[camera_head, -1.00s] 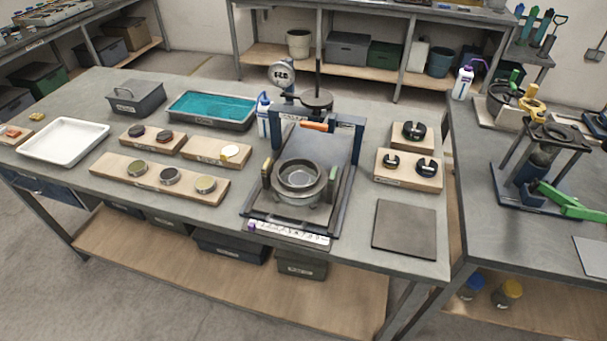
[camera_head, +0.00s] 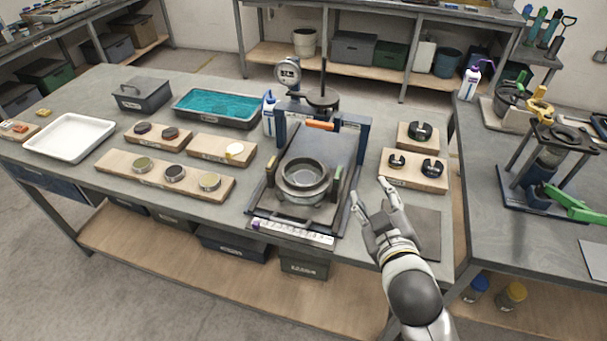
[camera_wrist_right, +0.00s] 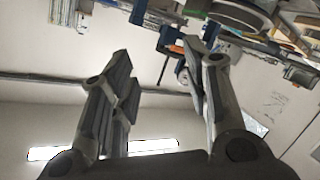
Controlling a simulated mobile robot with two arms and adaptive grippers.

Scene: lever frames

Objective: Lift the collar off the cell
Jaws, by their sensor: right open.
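The cell with its grey ring-shaped collar (camera_head: 305,172) sits on the dark base plate of the blue-framed press (camera_head: 365,140), in the middle of the table. I cannot tell exactly where collar and cell part. My right gripper (camera_head: 369,192) is open and empty, to the right of the press and apart from the collar, above the table's front right. Its two fingers also show spread in the right wrist view (camera_wrist_right: 160,75), with nothing between them. My left gripper is not in view.
Wooden blocks with black round parts (camera_head: 413,170) stand just behind my right gripper. A dark square plate (camera_head: 428,222) lies partly hidden under it. A dial gauge (camera_head: 287,72) stands behind the press. Wooden racks (camera_head: 165,174) and a white tray (camera_head: 70,137) are at left.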

